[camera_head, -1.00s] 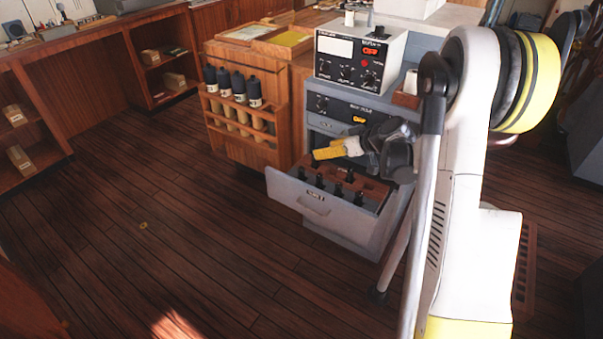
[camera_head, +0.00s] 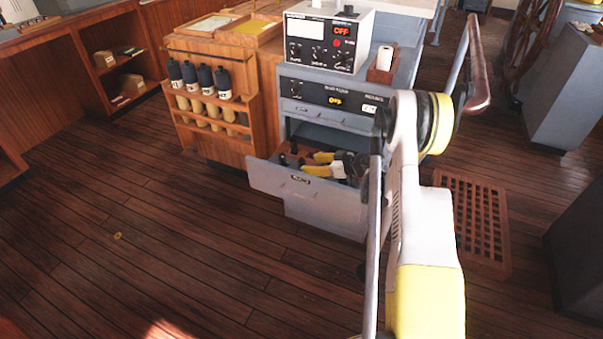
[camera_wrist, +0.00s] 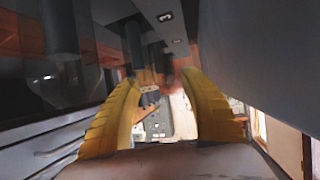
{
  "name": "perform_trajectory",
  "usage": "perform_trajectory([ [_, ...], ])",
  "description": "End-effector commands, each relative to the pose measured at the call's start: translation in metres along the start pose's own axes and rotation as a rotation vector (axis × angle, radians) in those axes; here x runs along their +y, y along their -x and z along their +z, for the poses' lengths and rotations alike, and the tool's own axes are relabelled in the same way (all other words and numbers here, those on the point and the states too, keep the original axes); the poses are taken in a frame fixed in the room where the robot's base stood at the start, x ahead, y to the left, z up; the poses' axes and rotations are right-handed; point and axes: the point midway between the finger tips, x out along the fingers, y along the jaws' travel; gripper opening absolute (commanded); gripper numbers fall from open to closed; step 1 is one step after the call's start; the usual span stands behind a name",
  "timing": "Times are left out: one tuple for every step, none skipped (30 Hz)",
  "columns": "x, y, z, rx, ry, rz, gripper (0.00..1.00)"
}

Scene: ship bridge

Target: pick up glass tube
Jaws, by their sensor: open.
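In the head view, a grey drawer (camera_head: 275,181) stands open with a reddish-brown rack (camera_head: 318,149) and small dark upright pieces (camera_head: 283,159) inside. My gripper (camera_head: 310,164) is low over the drawer, its yellow fingers pointing left toward these pieces. In the wrist view, the gripper (camera_wrist: 160,82) is open, with a clear gap between its ribbed fingers. A dark cylinder (camera_wrist: 60,28) with a clear, glass-like part (camera_wrist: 75,82) shows left of the fingers. Another dark piece (camera_wrist: 134,45) is near the fingertips. I cannot tell whether any finger touches a tube.
The cabinet has a control box (camera_head: 320,40) on top. A wooden stand (camera_head: 205,128) with several dark-capped bottles is at its left. A floor grating (camera_head: 478,220) lies to the right.

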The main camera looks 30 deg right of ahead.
Motion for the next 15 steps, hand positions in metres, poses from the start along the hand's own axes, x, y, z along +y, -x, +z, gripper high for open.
perform_trajectory([
  [0.000,-0.003,0.000,0.000,0.000,0.000,0.52],
  [0.000,-0.004,0.000,0.000,0.000,0.000,0.52],
  [0.000,-0.006,0.000,0.000,0.000,0.000,0.52],
  [0.000,-0.008,0.000,0.000,0.000,0.000,0.52],
  [0.000,-0.011,0.000,0.000,0.001,0.001,0.52],
  [0.000,-0.016,0.001,0.000,0.001,0.000,0.52],
  [0.000,-0.020,0.001,0.000,0.001,0.000,0.52],
  [0.000,-0.025,0.001,0.000,0.002,-0.001,0.52],
  [-0.001,-0.033,0.001,0.000,0.002,-0.002,0.52],
  [0.000,-0.037,0.002,0.000,0.001,-0.001,0.52],
  [0.000,-0.042,0.002,0.000,0.001,0.000,0.52],
  [0.000,-0.048,0.001,0.000,0.000,0.000,0.52],
  [0.000,-0.051,0.001,0.000,0.000,-0.001,0.52],
  [0.000,-0.053,0.001,0.000,0.000,-0.001,0.52],
  [0.000,-0.054,0.000,0.000,0.000,0.000,0.52],
])
